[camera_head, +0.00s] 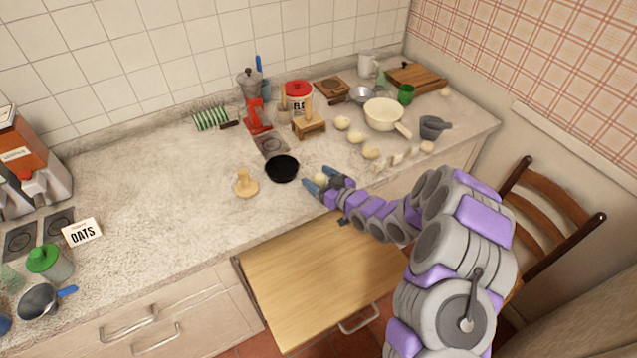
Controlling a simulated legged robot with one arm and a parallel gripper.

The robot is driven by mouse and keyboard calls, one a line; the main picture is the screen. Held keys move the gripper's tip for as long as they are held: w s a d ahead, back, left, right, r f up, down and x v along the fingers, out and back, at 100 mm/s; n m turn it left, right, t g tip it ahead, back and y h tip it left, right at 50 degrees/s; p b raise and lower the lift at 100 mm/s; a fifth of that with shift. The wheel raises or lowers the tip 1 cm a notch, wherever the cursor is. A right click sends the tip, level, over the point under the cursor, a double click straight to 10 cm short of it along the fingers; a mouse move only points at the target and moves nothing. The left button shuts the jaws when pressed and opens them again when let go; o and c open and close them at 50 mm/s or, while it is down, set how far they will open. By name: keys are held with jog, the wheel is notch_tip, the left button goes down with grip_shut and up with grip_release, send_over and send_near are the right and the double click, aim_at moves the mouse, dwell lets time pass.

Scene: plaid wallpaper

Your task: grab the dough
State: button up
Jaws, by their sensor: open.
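My gripper (316,179) reaches over the front part of the counter, with its blue-grey fingers apart. A small cream-coloured lump that looks like dough (320,179) lies between the fingers. I cannot tell whether either finger touches it. Several similar pale lumps, such as one round lump (342,123) and another (370,152), lie on the counter to the right and farther back. They are too small to tell surely whether they are dough too.
A cream pan (383,115) and grey mortar (433,127) stand right. The left-middle counter (150,170) is clear.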

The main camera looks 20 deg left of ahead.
jog(key=shift+d+r, duration=0.1)
jog(key=shift+d, duration=0.05)
jog(key=shift+c, duration=0.4)
jog(key=shift+a, duration=0.2)
jog(key=c, duration=1)
jog(key=shift+o, duration=0.2)
jog(key=shift+d, duration=0.1)
